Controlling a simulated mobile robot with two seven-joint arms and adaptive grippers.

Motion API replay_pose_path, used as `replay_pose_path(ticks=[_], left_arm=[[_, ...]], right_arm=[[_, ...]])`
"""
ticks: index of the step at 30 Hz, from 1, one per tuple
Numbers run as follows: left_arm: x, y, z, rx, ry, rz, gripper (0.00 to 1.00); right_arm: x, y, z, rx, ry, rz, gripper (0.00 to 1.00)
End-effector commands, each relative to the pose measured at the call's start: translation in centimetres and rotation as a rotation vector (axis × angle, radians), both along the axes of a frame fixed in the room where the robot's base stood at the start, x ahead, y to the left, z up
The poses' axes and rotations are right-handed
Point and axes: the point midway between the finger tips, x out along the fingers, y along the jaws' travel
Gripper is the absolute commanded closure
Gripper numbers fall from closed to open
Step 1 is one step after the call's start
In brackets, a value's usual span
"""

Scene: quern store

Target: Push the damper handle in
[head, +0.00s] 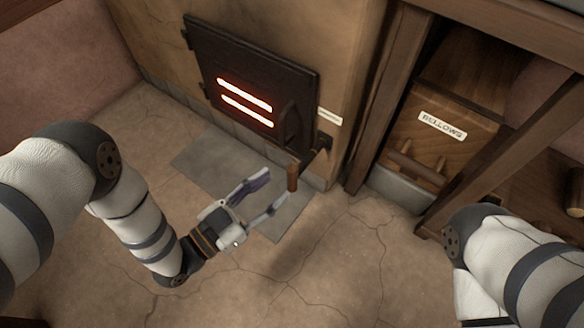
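The damper handle (292,178) is a small upright brown wooden grip. It stands out from the lower right front of the furnace, near a dark metal bracket (323,143) and a small white label (329,117) too small to read. My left gripper (276,189) is open and empty, with its two fingers spread toward the handle. The handle is just beyond the fingertips; I cannot tell whether either finger touches it. The handle's rod is barely visible. My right arm shows at the lower right, but its gripper is out of view.
A dark furnace door (250,62) with two glowing slots is left of the bracket. A grey floor plate (206,160) lies below it. A wooden box labelled bellows (455,95) sits right, behind a wooden post (382,95). The cracked floor (330,265) in front is clear.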

Motion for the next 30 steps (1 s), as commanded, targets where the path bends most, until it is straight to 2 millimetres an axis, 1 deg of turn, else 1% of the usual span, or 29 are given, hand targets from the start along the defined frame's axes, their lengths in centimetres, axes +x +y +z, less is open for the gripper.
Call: replay_pose_path(ticks=[1, 3, 7, 12, 18, 19, 24, 30], left_arm=[[0.9, -1.0, -0.4, -0.001, 0.0, -0.003, 0.6], [2.0, -2.2, -0.4, 0.0, 0.001, -0.001, 0.6], [3.6, -3.9, -0.4, 0.0, 0.003, 0.0, 0.6], [4.4, -4.8, -0.2, 0.0, 0.004, 0.0, 0.6], [4.4, -4.8, -0.1, 0.001, 0.005, 0.001, 0.6], [4.4, -4.8, -0.1, 0.001, 0.005, 0.001, 0.63], [4.4, -4.8, -0.1, 0.002, 0.006, 0.001, 1.0], [4.4, -4.8, -0.2, 0.001, 0.006, 0.001, 1.0]], right_arm=[[0.0, 0.0, -0.7, 0.001, 0.005, 0.001, 0.65], [0.0, 0.1, -1.1, 0.003, 0.008, 0.001, 0.65], [0.0, 0.2, -1.7, 0.004, 0.012, 0.002, 0.65], [0.1, 0.2, -2.0, 0.005, 0.013, 0.002, 0.65], [0.0, 0.2, -1.9, 0.005, 0.012, 0.002, 0.65], [0.0, 0.2, -1.9, 0.005, 0.012, 0.002, 0.65], [0.1, 0.2, -1.9, 0.005, 0.012, 0.002, 0.65], [0.1, 0.2, -1.9, 0.005, 0.012, 0.002, 0.65]])
